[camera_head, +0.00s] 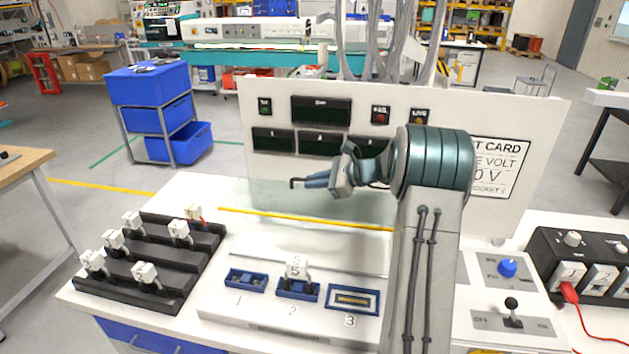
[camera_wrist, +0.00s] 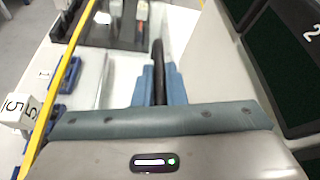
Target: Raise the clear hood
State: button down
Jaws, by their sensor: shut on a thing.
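The clear hood (camera_head: 300,201) is a see-through sheet with a yellow edge, over the back of the white fixture (camera_head: 235,318) in the head view. Its yellow edge stands above the sockets, and in the wrist view the yellow strip (camera_wrist: 62,80) runs down the left. My gripper (camera_head: 312,181) is at the hood's back, near the upright panel, fingers pointing left. Its blue fingers (camera_wrist: 158,85) are shut on a dark bar (camera_wrist: 157,60). The bar's bent end shows past the fingertips in the head view. I cannot tell how the bar joins the hood.
Below the yellow edge are sockets 1 (camera_head: 246,281), 2 and 3 (camera_head: 352,300); a white block marked 5 (camera_head: 296,268) stands in socket 2. A black rack (camera_head: 165,262) of white plugs is at left. The upright panel (camera_head: 545,130) stands close behind my gripper.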

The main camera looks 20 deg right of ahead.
jog(key=c, duration=1.8)
grip_release()
jog(key=shift+o, duration=0.2)
jog(key=b+v, duration=0.2)
jog(key=v, duration=1.2)
jog(key=shift+a+b, duration=0.1)
jog(key=shift+b, duration=0.3)
